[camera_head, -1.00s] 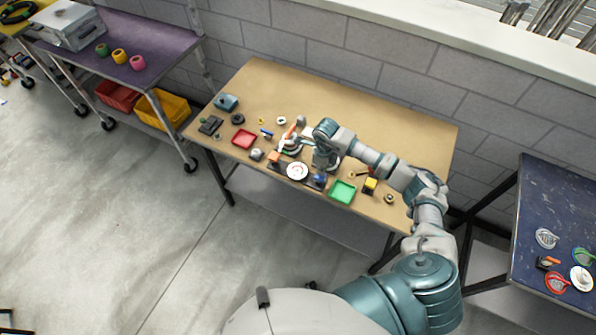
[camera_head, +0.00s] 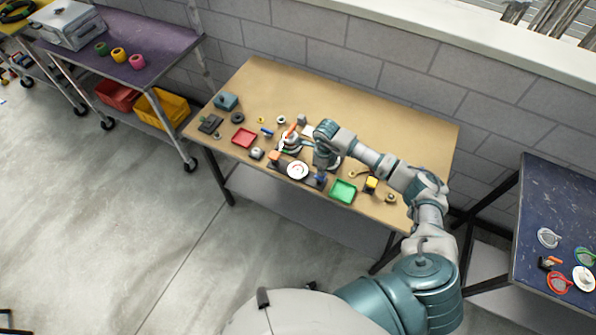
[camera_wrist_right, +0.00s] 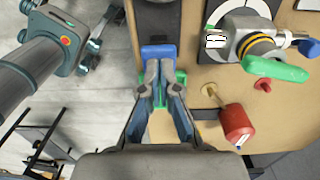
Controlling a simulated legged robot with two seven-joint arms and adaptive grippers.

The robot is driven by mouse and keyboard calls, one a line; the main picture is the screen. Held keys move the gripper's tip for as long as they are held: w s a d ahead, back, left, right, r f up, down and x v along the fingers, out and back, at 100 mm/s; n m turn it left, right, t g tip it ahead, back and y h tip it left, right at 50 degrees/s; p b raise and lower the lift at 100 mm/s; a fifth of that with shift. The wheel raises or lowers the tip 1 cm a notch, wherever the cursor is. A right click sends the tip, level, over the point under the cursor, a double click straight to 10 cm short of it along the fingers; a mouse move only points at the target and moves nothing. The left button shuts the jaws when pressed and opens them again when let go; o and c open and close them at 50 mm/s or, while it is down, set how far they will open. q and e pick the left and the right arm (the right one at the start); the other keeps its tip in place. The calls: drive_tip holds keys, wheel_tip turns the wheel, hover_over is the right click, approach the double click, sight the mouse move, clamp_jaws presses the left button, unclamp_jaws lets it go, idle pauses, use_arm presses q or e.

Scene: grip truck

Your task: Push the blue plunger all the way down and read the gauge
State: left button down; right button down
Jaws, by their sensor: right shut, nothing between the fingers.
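The blue plunger (camera_head: 321,182) stands at the right end of a dark base on the tan table, and it also shows in the right wrist view (camera_wrist_right: 158,52). The white round gauge (camera_head: 297,170) sits left of it on the same base; its reading is too small to make out. My right gripper (camera_head: 322,168) is shut and empty, pointing down at the plunger. In the right wrist view its fingertips (camera_wrist_right: 158,68) overlap the plunger's near edge; I cannot tell if they touch. My left gripper is not in view.
A green tray (camera_head: 343,192) lies just right of the plunger, and a red tray (camera_head: 243,138) lies further left. The table's back is clear.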

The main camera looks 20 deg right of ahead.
drive_tip(key=shift+f+b, duration=1.15)
drive_tip(key=shift+f, duration=0.45)
drive_tip(key=shift+r, duration=0.1)
drive_tip(key=shift+r+p, duration=1.4)
drive_tip(key=shift+r, duration=0.7)
drive_tip(key=shift+r+p, duration=1.65)
drive_tip(key=shift+r, duration=0.9)
